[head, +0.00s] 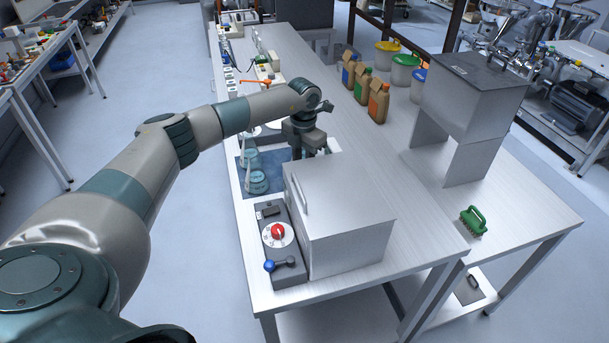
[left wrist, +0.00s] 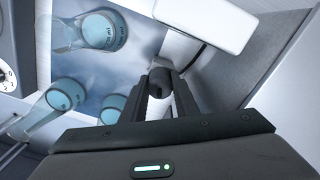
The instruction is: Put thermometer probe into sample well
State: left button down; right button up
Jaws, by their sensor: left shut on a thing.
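My left gripper (head: 304,138) reaches over the bench behind the steel box. In the left wrist view its fingers (left wrist: 160,84) are closed on a dark, rounded piece (left wrist: 160,77), which looks like the thermometer probe's handle. The rest of the probe is hidden by the fingers, so its tip and tilt cannot be told. Flasks with teal liquid stand on a blue mat (head: 243,190) left of the gripper; one flask (head: 257,181) is nearest the front. In the left wrist view a flask (left wrist: 98,34) also shows. I cannot make out the sample well. My right gripper is not in view.
A steel box (head: 340,215) with a control panel (head: 277,262), red knob (head: 278,231) and blue-tipped lever stands in front of the gripper. A white block (left wrist: 205,20) with a dark cable is close by.

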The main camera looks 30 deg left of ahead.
pick_arm(q)
jog(key=shift+r, duration=0.2)
jog(key=shift+r+p, duration=1.95)
jog(key=shift+r, duration=1.8)
